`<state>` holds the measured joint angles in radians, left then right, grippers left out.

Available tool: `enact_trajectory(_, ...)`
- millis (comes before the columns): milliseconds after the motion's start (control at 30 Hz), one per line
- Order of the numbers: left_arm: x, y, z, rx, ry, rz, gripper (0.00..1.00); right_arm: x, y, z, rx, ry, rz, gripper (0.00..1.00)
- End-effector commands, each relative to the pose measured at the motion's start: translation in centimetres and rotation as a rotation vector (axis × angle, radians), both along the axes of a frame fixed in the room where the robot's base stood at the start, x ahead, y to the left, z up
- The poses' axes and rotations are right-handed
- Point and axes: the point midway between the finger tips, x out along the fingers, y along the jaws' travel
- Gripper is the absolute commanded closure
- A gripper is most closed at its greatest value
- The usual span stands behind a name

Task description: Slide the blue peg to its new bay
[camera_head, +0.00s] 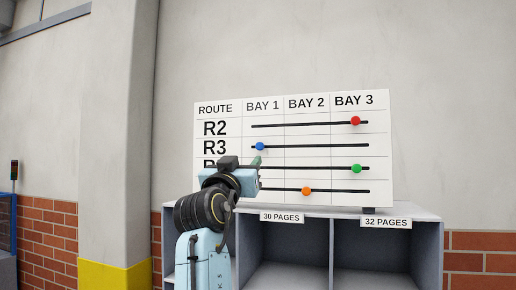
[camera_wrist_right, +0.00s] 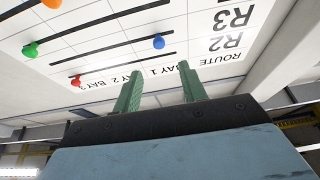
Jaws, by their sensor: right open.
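The blue peg (camera_head: 260,146) sits on the R3 track in the Bay 1 column, near the left end of its black slot. It also shows in the right wrist view (camera_wrist_right: 158,42), apart from my fingers. The white route board (camera_head: 228,120) has columns Bay 1, Bay 2 and Bay 3. My right gripper (camera_head: 256,162) is just below the blue peg in the head view, with green fingertips. In the right wrist view the right gripper (camera_wrist_right: 158,85) has two green fingers spread apart with nothing between them. My left gripper is not in view.
A red peg (camera_head: 355,121) is on R2 under Bay 3. A green peg (camera_head: 356,168) is in Bay 3 and an orange peg (camera_head: 306,191) in Bay 2 on the lower tracks. A grey shelf unit (camera_head: 428,213) with page labels stands below the board. The R3 track right of the blue peg is clear.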

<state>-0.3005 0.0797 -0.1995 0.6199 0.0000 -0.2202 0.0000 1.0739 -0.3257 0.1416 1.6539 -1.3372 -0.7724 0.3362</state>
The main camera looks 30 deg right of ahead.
Motion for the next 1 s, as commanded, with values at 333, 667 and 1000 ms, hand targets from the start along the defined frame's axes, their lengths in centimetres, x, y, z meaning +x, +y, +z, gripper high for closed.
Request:
enact_trajectory(333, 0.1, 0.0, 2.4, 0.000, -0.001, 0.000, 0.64, 4.4, -5.4, 3.1, 0.000, 0.003, -0.003, 0.58)
enact_trajectory(667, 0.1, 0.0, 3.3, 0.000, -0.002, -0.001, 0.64, 6.7, -7.9, 4.3, 0.002, 0.001, 0.000, 0.58)
enact_trajectory(1000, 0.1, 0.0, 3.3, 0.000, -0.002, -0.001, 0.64, 6.8, -8.1, 4.3, 0.002, 0.001, 0.000, 0.59)
